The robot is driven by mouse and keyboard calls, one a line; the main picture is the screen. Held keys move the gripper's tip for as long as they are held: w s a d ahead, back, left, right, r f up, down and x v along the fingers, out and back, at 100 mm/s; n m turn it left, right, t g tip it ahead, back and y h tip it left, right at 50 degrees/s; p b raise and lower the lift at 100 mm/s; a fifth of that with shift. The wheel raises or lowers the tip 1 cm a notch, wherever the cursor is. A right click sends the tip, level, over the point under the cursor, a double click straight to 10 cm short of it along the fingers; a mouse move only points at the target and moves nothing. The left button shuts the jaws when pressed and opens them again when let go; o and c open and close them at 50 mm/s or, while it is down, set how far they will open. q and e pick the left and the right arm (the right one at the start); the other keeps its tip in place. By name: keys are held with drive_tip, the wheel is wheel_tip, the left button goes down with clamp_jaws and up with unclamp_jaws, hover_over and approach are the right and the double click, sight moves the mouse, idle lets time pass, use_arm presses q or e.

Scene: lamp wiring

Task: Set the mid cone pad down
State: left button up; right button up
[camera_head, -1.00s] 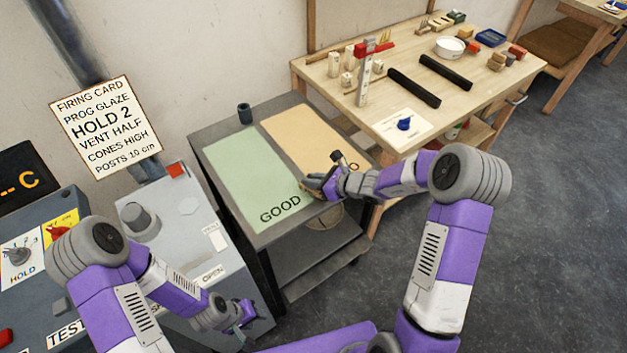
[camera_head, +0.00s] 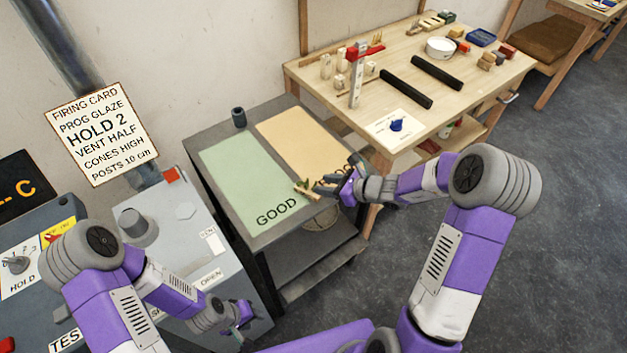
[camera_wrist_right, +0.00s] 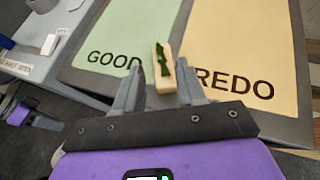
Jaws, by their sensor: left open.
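The mid cone pad, a small pale wooden block with dark green pieces on top, lies on the grey cart between the green GOOD area (camera_head: 235,175) and the tan REDO area (camera_head: 300,140). The pad shows in the head view (camera_head: 306,191) and in the right wrist view (camera_wrist_right: 163,72). My right gripper (camera_head: 328,185) is open at the cart's near right corner. In the right wrist view its fingers (camera_wrist_right: 158,78) are spread, with the pad between and just ahead of them, apart from both. My left gripper (camera_head: 243,318) is open and empty at lower left.
A dark cup (camera_head: 239,118) stands at the cart's back corner. A wooden table (camera_head: 455,100) with black bars, small blocks and a white bowl (camera_head: 440,47) is behind right. The kiln control panel (camera_head: 35,265) is at left. Most of both coloured areas is clear.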

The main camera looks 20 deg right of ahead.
drive_tip(key=v, duration=0.4)
drive_tip(key=s+a+f+n+g+h, duration=0.2)
drive_tip(key=s+a+f+n+g, duration=0.2)
drive_tip(key=s+f+n, duration=0.6)
drive_tip(key=s+a+f+n+g+h, duration=0.2)
drive_tip(key=s+a+f+n+g, duration=0.2)
drive_tip(key=s+a+f+n, duration=0.4)
drive_tip(key=s+f+n, duration=0.3)
drive_tip(key=f+n, duration=0.1)
drive_tip(key=n, duration=0.2)
drive_tip(key=shift+s+a+f+n+p, duration=0.15)
drive_tip(key=shift+a+n+p, duration=0.2)
drive_tip(key=shift+a+n, duration=0.05)
